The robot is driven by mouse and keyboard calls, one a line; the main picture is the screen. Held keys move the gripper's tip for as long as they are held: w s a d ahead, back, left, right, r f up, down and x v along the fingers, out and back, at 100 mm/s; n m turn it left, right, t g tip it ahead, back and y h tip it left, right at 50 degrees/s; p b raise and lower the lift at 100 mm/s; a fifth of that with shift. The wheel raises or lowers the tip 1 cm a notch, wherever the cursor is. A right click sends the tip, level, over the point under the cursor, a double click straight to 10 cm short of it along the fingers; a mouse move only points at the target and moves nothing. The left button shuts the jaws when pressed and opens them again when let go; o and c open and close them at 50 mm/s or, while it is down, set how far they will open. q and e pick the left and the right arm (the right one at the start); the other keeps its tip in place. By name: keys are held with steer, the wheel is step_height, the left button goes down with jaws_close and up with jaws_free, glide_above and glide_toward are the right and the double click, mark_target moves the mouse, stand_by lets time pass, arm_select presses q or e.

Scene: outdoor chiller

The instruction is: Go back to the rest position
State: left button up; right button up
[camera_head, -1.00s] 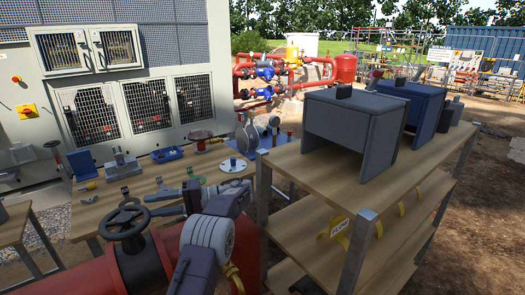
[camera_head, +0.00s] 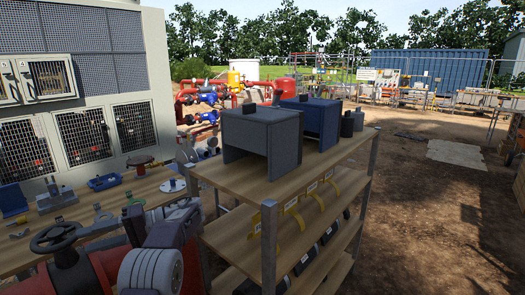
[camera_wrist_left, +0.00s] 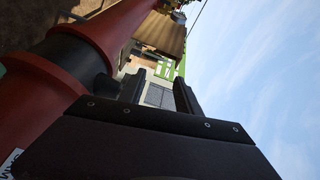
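My left gripper (camera_head: 92,237) is low at the left in the head view, beside a dark handwheel (camera_head: 56,237) on a red pipe (camera_head: 62,279). The forearm in front hides part of it. In the left wrist view its two dark fingers (camera_wrist_left: 158,82) stand apart with nothing between them. The red pipe (camera_wrist_left: 40,105) runs close along the left of that view. My right gripper is not in view.
A wooden shelf rack (camera_head: 240,191) with a grey box (camera_head: 262,135) and a blue box (camera_head: 318,120) stands close ahead. Open dirt ground (camera_head: 425,215) lies right.

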arm_select(q)
steer(key=s+d+f+m+t+h, duration=0.3)
steer(key=s+d+f+m+h, duration=0.15)
steer(key=s+d+f, duration=0.35)
steer(key=s+d+f+m+t+h, duration=0.3)
steer(key=s+d+f+h, duration=0.25)
steer(key=f, duration=0.35)
steer(key=d+f+t+h, duration=0.3)
steer(key=d+f+h, duration=0.2)
steer(key=d+f, duration=0.3)
steer(key=d, duration=0.3)
steer(key=shift+s+f+t+h, duration=0.15)
steer(key=shift+s+t+h, duration=0.15)
steer(key=shift+t, duration=0.1)
steer(key=shift+s, duration=0.1)
